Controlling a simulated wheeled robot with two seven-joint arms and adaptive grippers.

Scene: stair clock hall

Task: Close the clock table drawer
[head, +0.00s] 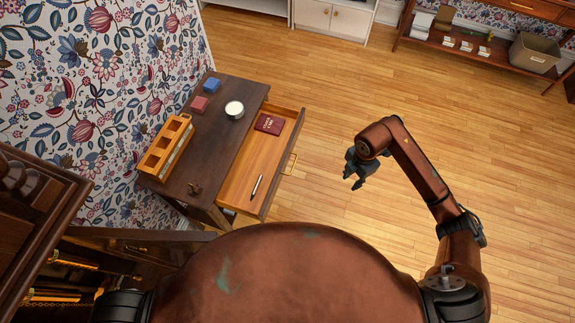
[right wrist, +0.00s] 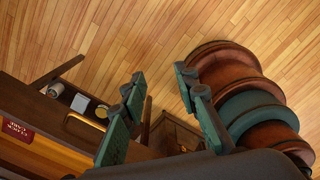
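The clock table (head: 213,147) is a dark wooden table against the papered wall. Its drawer (head: 240,178) is pulled out on the right side, with a brass handle (head: 290,163) on its front. A dark red booklet (head: 269,124) and a pen (head: 256,187) lie inside. My right gripper (head: 354,180) is open and empty, right of the drawer front and apart from it. Its spread fingers show in the right wrist view (right wrist: 158,78), where the red booklet (right wrist: 16,130) is at the left edge. My left gripper is not in view.
A console table with a bin (head: 534,54) stands at far right. The floor right of the drawer is clear.

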